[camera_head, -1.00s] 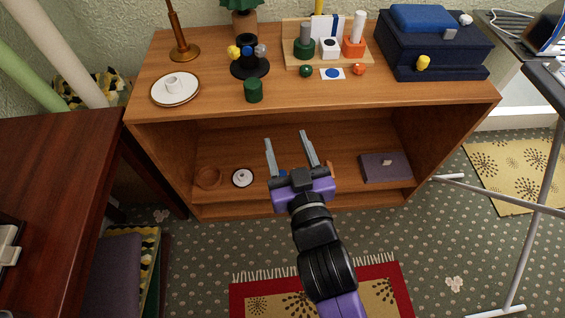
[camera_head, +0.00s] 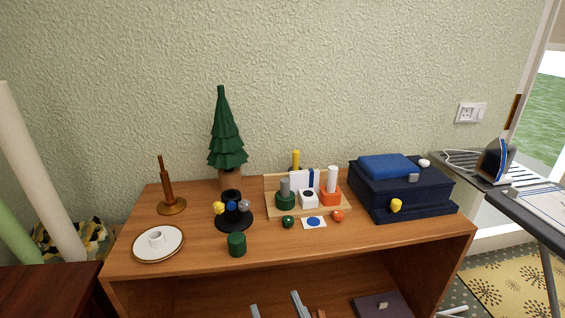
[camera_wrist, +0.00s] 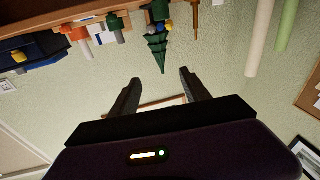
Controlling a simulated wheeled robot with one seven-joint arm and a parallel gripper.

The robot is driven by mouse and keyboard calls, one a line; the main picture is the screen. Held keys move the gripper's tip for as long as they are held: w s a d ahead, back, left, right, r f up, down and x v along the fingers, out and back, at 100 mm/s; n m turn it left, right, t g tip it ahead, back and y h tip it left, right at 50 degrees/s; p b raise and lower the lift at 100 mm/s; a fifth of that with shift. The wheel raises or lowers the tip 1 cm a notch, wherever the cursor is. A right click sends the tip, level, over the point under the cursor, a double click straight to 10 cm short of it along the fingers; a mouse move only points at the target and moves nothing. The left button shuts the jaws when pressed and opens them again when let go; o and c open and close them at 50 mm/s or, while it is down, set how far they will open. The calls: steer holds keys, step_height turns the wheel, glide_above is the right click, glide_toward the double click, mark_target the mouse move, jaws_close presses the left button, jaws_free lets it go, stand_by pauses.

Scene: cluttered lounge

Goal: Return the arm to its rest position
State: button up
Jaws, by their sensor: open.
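My gripper (camera_head: 276,309) shows only by its two grey fingertips at the bottom edge of the head view, in front of the cabinet's open lower space. The fingers are apart with nothing between them. The wrist view also shows my gripper (camera_wrist: 157,88) open and empty, with the textured wall behind it. That view is upside down relative to the room. The rest of my arm is out of the head view.
A wooden cabinet (camera_head: 190,255) bears a plate (camera_head: 172,250), a green tree (camera_head: 227,140), a wooden rack (camera_head: 272,207) of small items and a dark blue box (camera_head: 435,185). A purple box (camera_head: 372,305) lies in the lower space. An ironing board (camera_head: 530,225) stands at right.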

steer(key=s+d+m+g+h+p, duration=0.1)
steer(key=s+d+h, duration=0.1)
steer(key=s+d, duration=0.5)
steer(key=s+d+f+m+g+h+p, duration=0.1)
steer(key=s+d, duration=0.5)
steer(key=s, duration=0.7)
steer(key=s+d+m+g+h+p, duration=0.1)
steer(key=s+d+m+h+p, duration=0.1)
steer(key=s+d, duration=0.5)
steer(key=s+h+p, duration=0.1)
steer(key=s, duration=0.2)
steer(key=shift+d+f+m+h, duration=0.15)
steer(key=shift+d+m+h, duration=0.15)
steer(key=shift+d, duration=0.05)
